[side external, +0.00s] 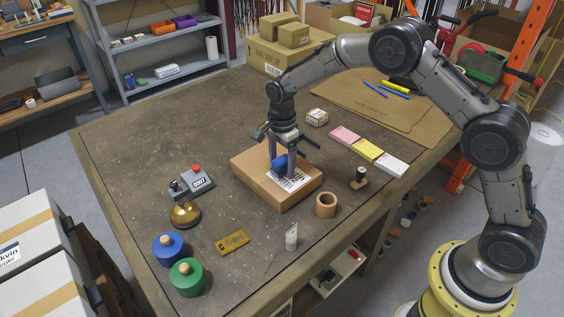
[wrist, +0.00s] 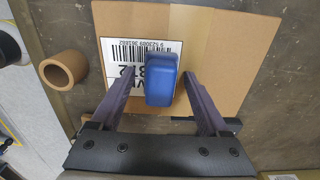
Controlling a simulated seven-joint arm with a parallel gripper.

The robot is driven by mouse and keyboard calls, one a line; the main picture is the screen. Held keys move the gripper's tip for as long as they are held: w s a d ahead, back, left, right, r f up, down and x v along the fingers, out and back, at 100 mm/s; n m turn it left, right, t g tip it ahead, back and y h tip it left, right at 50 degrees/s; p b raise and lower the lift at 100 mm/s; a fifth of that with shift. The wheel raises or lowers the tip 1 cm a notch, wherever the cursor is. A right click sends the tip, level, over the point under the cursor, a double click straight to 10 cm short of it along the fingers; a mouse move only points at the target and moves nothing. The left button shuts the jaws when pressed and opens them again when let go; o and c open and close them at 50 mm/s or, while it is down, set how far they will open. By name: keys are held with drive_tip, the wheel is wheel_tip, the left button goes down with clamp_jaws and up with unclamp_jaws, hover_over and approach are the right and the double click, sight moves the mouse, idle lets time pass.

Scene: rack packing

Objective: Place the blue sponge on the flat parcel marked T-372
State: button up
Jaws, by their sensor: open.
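The blue sponge (wrist: 161,80) lies on top of the flat cardboard parcel (wrist: 225,40), over part of its white label. It also shows in the side view (side external: 280,162), between my fingers on the parcel (side external: 252,178). The label's large print is partly hidden by the sponge, so I cannot read the full mark. My gripper (wrist: 160,82) is open, with one finger on each side of the sponge and visible gaps between. In the side view my gripper (side external: 281,172) points down onto the parcel.
A tape roll (side external: 326,205) and a small white tube (side external: 291,237) stand near the parcel. A stamp (side external: 359,178) and pink, yellow and white blocks (side external: 368,150) lie to the right. A bell (side external: 185,214) and a red-button box (side external: 197,181) are to the left.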

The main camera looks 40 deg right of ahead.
sight(282, 159)
wheel_tip(282, 159, up, 12)
drive_tip(key=shift+r, duration=0.15)
idle(0.3)
drive_tip(key=s+d+r+n+t, duration=0.35)
drive_tip(key=s+r+n, duration=0.45)
drive_tip(key=s+r, duration=0.6)
drive_tip(key=s+d+f+n+t, duration=0.1)
drive_tip(key=s+n, duration=0.4)
drive_tip(key=s, duration=0.5)
drive_tip(key=s+d+f+n+t, duration=0.1)
drive_tip(key=s+n, duration=0.4)
drive_tip(key=s, duration=0.5)
drive_tip(key=shift+s+f, duration=0.3)
drive_tip(key=shift+f, duration=0.6)
